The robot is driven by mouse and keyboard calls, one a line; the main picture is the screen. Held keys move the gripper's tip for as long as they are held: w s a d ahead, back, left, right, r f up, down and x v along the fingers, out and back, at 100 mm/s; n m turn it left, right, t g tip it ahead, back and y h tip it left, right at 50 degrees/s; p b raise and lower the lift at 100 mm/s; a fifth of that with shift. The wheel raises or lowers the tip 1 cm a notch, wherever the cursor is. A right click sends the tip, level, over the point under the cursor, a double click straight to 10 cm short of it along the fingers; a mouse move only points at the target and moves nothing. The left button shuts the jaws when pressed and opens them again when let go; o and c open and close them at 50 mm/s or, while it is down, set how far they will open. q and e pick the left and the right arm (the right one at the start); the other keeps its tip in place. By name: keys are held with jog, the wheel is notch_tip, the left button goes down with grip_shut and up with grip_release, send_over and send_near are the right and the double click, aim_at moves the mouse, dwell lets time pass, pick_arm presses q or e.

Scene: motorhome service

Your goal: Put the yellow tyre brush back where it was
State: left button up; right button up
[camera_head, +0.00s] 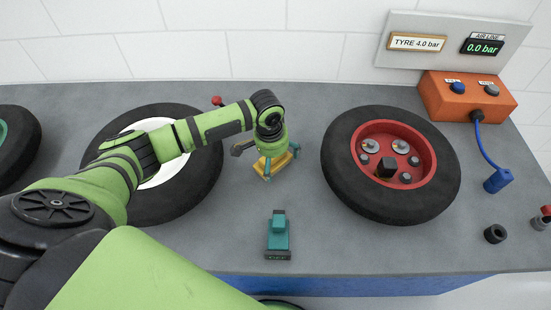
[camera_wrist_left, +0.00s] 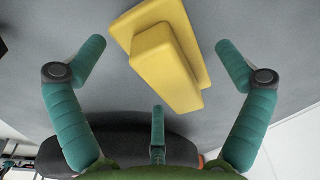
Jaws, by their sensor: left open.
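The yellow tyre brush (camera_head: 279,165) lies on the grey bench top, between the white-hubbed wheel and the red-hubbed wheel. My left gripper (camera_head: 270,164) is right above it and partly hides it in the head view. In the left wrist view the yellow brush (camera_wrist_left: 165,55) shows as a block on a flat plate, between and beyond the open fingers of my left gripper (camera_wrist_left: 158,60). The fingers are apart from it on both sides. My right gripper is not in view.
The red-hubbed wheel (camera_head: 335,165) is right, the white-hubbed wheel (camera_head: 190,205) left. An orange box (camera_head: 462,100) stands back right. A dark ring (camera_head: 495,234) lies front right. Bare bench surrounds the teal brush.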

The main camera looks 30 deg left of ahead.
pick_arm(q)
notch_tip(320, 180, up, 12)
jog(key=s, duration=0.1)
jog(key=shift+s+a+r+b, duration=0.15)
jog(key=shift+a+b, duration=0.15)
jog(key=shift+b, duration=0.1)
